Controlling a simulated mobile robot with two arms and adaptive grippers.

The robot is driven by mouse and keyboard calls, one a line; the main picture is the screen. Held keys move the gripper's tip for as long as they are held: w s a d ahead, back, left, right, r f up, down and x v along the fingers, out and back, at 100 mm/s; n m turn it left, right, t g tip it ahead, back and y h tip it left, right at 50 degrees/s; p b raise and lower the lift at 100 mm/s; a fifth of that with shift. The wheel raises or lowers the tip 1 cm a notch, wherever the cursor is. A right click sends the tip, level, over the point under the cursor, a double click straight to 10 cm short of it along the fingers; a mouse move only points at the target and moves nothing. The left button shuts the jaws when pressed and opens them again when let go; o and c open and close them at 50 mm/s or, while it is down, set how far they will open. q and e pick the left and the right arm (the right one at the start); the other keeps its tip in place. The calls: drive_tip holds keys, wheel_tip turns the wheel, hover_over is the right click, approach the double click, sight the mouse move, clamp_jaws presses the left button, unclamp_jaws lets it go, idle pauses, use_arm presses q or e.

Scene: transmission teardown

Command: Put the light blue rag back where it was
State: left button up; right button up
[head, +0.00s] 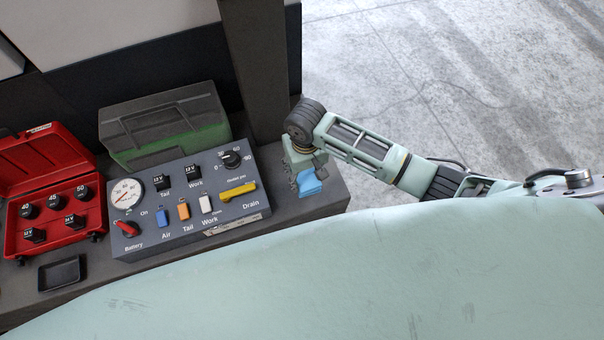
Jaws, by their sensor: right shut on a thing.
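The light blue rag (309,183) is a small folded piece at the right end of the dark grey bench. My right gripper (305,172) is shut on it, with the arm reaching in from the right. The rag hangs below the fingers, close to the bench top; I cannot tell whether it touches the bench. The gripper hides part of the rag. My left gripper is not in the head view.
A grey control panel (222,215) with switches, a gauge and knobs stands left of the rag. A red open case (60,178), a green box (165,125) and a small black tray (62,273) lie further left. A dark post (262,65) rises behind the gripper.

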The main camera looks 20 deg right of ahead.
sight(302, 175)
drive_tip(key=shift+w+a+f, duration=0.2)
drive_tip(key=shift+w+f, duration=0.45)
drive_tip(key=shift+w, duration=0.25)
drive_tip(key=shift+f, duration=1.95)
drive_tip(key=shift+f, duration=0.1)
drive_tip(key=o, duration=1)
wheel_tip(302, 175, up, 12)
drive_tip(key=shift+r, duration=0.15)
